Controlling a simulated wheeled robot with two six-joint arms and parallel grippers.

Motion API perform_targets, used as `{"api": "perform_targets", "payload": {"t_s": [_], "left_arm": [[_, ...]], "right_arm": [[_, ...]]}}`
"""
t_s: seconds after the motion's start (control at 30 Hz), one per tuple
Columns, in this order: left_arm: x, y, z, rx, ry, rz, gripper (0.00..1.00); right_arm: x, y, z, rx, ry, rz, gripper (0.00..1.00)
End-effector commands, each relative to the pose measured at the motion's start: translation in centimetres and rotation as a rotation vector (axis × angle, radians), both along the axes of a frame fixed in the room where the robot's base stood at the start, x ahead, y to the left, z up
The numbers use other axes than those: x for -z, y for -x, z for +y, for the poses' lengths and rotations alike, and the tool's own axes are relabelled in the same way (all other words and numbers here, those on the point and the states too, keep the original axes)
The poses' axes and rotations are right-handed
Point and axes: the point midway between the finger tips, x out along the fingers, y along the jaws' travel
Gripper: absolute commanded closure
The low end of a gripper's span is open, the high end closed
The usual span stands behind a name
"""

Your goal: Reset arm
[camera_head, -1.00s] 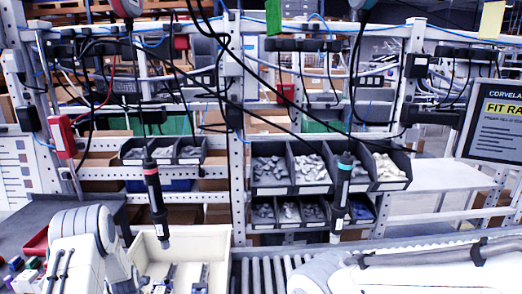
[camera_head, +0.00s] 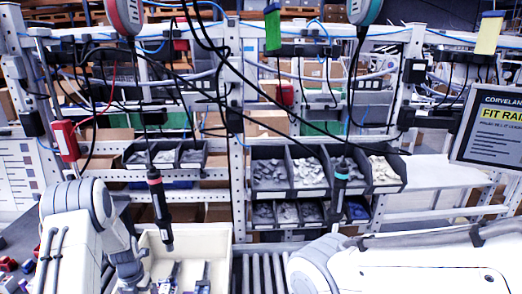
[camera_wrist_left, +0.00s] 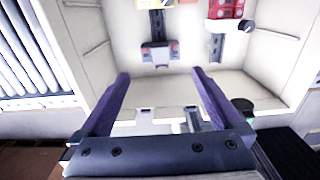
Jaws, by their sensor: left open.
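My left arm (camera_head: 80,215) stands at the lower left of the head view, above the left side of a cream bin (camera_head: 215,238). In the left wrist view, my left gripper (camera_wrist_left: 160,74) has its two purple fingers apart with nothing between them. It points into the bin (camera_wrist_left: 278,75), clear of the parts. A red-banded screwdriver (camera_head: 158,208) hangs over the bin, and a teal-banded screwdriver (camera_head: 339,190) hangs further right. My right arm (camera_head: 400,268) lies across the lower right; its gripper is out of view.
The bin holds a dark part with a grey end (camera_wrist_left: 158,52) and a red part (camera_wrist_left: 226,12). Grey rollers (camera_head: 262,272) run right of the bin. Dark parts trays (camera_head: 290,170) stand behind, and a screen (camera_head: 490,128) is at right.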

Motion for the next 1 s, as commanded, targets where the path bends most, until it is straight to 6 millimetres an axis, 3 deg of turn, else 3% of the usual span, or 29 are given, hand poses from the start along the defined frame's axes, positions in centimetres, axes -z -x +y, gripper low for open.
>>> {"api": "perform_targets", "payload": {"t_s": [0.37, 0.47, 0.57, 0.73, 0.87, 1.0], "left_arm": [[-0.4, 0.0, -0.1, 0.009, 0.0, 0.001, 0.0], [-1.2, -0.4, -1.5, 0.1, 0.0, -0.004, 0.0], [-3.1, -1.0, -4.8, 0.336, -0.002, -0.012, 0.0], [-7.8, -0.1, -13.6, 0.967, -0.002, -0.027, 0.0], [-10.9, 2.9, -19.9, 1.481, -0.004, -0.039, 0.0], [-13.4, 7.7, -25.5, 2.033, -0.008, -0.055, 0.0]], "right_arm": [[-0.1, 0.0, 0.0, 0.001, 0.0, 0.0, 0.53], [0.4, 0.0, 0.0, 0.001, 0.0, 0.0, 0.53], [1.4, 0.0, 0.0, 0.002, 0.0, 0.0, 0.53], [3.8, 0.0, 0.0, 0.003, 0.0, 0.0, 0.53], [5.6, 0.0, 0.0, 0.004, 0.0, 0.0, 0.53], [7.4, 0.0, 0.0, 0.005, 0.0, 0.0, 0.53]]}}
